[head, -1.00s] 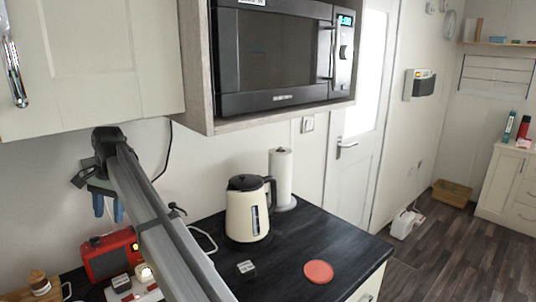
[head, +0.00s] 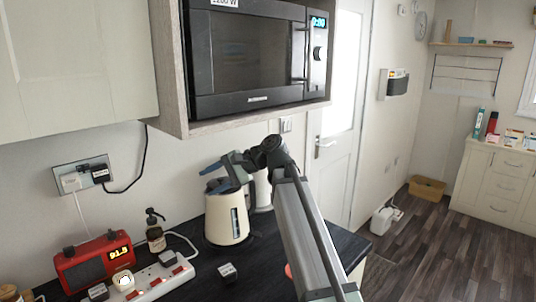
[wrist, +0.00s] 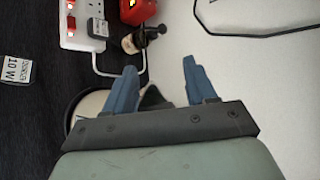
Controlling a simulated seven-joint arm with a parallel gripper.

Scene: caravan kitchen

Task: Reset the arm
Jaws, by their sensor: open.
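My gripper (head: 218,174) is in front of the upper part of the cream kettle (head: 227,217) in the head view. My arm reaches up to it from the lower right. In the wrist view, the two blue fingers of my gripper (wrist: 160,82) are spread apart with nothing held between them. My gripper and arm hide the kettle's handle and most of the paper towel roll. I cannot tell whether the fingers touch the kettle.
The microwave (head: 255,62) in its wooden housing overhangs the counter. A red radio (head: 95,262), a white power strip (head: 160,278), a dark bottle (head: 156,236) and a small dark block (head: 228,272) stand on the dark counter. Open floor (head: 430,235) lies to the right.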

